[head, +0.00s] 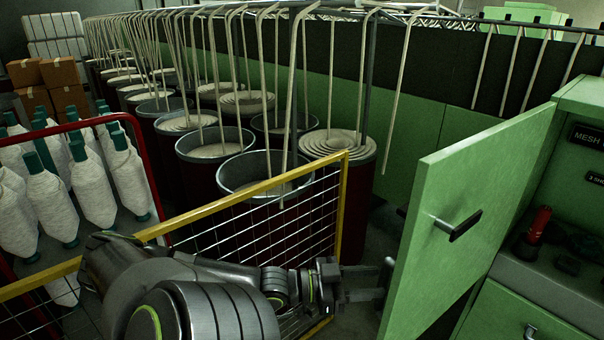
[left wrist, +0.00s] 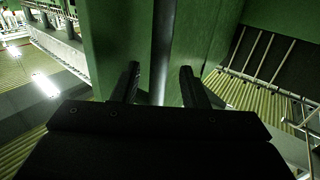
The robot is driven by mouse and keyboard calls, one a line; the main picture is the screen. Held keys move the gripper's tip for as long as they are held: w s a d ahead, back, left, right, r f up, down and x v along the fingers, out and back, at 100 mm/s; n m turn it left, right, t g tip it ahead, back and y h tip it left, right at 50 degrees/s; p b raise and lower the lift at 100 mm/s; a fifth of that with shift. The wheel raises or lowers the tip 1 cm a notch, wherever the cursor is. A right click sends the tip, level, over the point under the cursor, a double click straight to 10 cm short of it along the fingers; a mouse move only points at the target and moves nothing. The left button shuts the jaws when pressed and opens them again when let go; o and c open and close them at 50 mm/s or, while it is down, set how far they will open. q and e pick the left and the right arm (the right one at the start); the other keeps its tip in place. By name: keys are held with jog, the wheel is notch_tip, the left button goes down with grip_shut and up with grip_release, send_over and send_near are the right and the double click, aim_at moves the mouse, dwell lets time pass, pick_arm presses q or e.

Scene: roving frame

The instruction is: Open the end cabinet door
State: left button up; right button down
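The end cabinet door (head: 470,205) is a light green panel that stands swung open, at an angle to the green cabinet (head: 580,110). Its dark bar handle (head: 458,225) is on the face toward me. My left gripper (head: 382,284) is low beside the door's free left edge, apart from the handle. In the left wrist view the left gripper's (left wrist: 160,86) two fingers are spread, with a grey upright strip and green surfaces beyond them. I cannot tell whether a finger touches the door. My right gripper is out of view.
A yellow-framed mesh barrier (head: 245,215) stands behind my left arm. Inside the cabinet a red-topped item (head: 539,222) and dark items lie on a shelf, above a green drawer (head: 520,315). Round cans (head: 265,172) fill the back. A rack of white yarn cones (head: 85,185) is left.

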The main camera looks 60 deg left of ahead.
pick_arm(q)
jog(key=p+v, duration=0.2)
jog(key=v, duration=1.2)
jog(key=shift+s, duration=0.15)
